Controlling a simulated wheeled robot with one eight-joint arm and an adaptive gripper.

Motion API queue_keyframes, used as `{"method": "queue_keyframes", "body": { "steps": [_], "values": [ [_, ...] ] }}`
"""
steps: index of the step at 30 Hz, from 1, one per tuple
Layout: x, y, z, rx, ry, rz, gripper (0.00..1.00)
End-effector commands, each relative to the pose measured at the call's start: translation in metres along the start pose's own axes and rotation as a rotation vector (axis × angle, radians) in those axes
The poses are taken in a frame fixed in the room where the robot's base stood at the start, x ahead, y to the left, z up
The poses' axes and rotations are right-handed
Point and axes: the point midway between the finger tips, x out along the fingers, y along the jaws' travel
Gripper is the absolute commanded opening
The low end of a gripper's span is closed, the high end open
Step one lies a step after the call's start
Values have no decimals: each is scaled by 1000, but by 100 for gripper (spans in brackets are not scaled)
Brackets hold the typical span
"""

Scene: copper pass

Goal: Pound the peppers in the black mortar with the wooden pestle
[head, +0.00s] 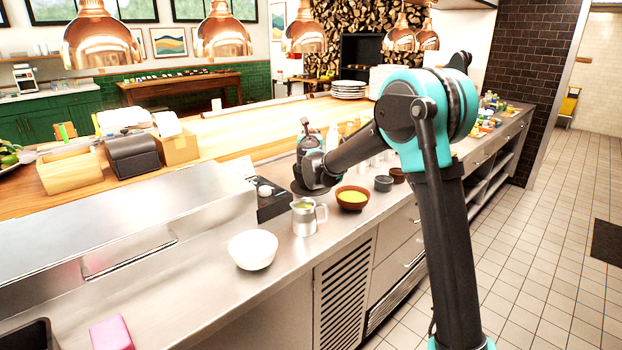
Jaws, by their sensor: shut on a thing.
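The end of my arm, with my gripper (309,166), is over the steel counter, left of my elbow. The fingers are hidden by my own wrist. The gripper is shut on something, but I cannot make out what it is. No wooden pestle and no peppers can be picked out. A small dark grey pot (383,183) stands on the counter to the right of the gripper; I cannot tell whether it is the black mortar. The counter right behind my wrist is hidden.
In front of the gripper stand a metal jug (304,218), a brown bowl with yellow-green contents (352,198) and a white bowl (253,250). A black box (272,204) is left of the gripper. Copper lamps (304,35) hang above.

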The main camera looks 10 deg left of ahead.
Motion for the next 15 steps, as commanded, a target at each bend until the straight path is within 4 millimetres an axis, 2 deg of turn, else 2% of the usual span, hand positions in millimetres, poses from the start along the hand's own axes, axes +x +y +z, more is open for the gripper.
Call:
{"method": "queue_keyframes", "body": {
  "steps": [5,15],
  "values": [
    [0,0,-4,0,0,0,0],
    [0,0,-26,0,0,0,0]
  ]
}}
